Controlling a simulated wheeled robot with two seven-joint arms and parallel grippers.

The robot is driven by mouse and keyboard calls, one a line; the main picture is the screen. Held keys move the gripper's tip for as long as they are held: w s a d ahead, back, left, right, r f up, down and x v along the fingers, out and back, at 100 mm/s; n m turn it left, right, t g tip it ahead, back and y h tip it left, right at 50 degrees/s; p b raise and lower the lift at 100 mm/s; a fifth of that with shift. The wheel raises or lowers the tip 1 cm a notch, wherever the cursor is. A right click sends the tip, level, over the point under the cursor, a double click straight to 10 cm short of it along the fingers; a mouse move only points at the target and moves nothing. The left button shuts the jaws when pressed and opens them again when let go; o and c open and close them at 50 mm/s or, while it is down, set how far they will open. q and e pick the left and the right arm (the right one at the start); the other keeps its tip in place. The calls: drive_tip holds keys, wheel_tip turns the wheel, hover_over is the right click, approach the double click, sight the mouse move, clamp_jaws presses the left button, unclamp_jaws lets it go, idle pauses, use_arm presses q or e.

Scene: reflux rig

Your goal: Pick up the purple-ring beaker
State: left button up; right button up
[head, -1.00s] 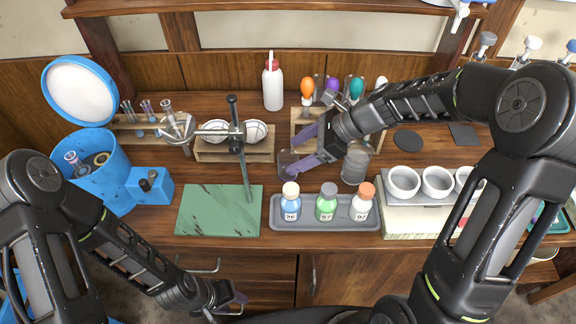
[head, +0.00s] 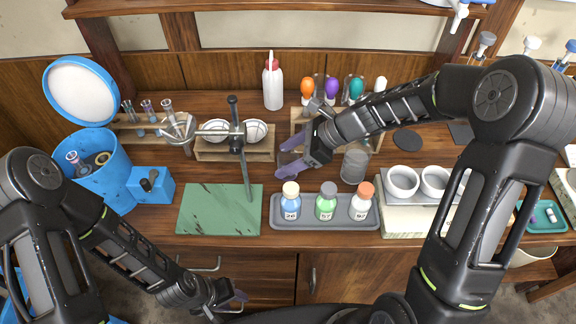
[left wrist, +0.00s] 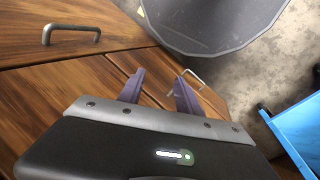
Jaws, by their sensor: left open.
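A clear glass beaker (head: 287,157) stands on the bench behind the bottle tray, partly hidden by my right gripper; I cannot make out a ring colour on it. My right gripper (head: 282,160) has its purple fingers spread, one on the far side and one on the near side of this beaker, with no clear contact. A second clear beaker (head: 355,166) stands to the right, under my right forearm. My left gripper (head: 240,302) is open and empty in front of the bench drawers; its two fingers also show in the left wrist view (left wrist: 158,92).
A grey tray (head: 275,222) with three labelled bottles lies in front of the beakers. A wooden rack with coloured droppers (head: 307,88) is behind. A clamp stand (head: 235,140) and green mat (head: 215,212) are left; white mortars (head: 403,182) are right.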

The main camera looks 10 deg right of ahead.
drive_tip(key=c, duration=1.2)
drive_tip(key=shift+c, duration=0.2)
wheel_tip(320, 180, up, 10)
idle(0.5)
